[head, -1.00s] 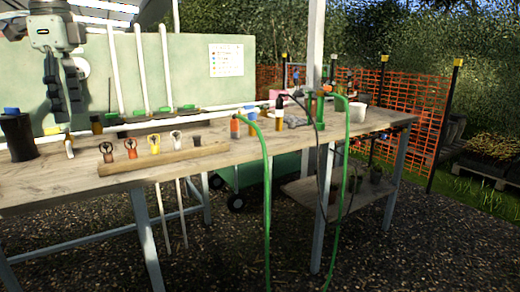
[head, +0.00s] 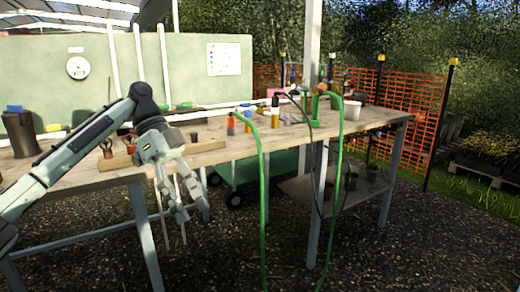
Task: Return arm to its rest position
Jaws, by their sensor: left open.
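My left arm comes in from the lower left, bent at a raised elbow. My left gripper (head: 180,208) hangs in front of the workbench (head: 230,154), its fingers pointing down, below the bench's front edge. Its fingers are apart and nothing shows between them. The arm and gripper hide part of the wooden strip (head: 205,147) and most of the small clips along it. My right gripper is not in view.
A dark cylinder (head: 22,135) stands at the bench's left end. Several small bottles, including an orange one (head: 230,124), stand mid-bench. A green hose (head: 263,205) hangs over the front edge, right of my gripper.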

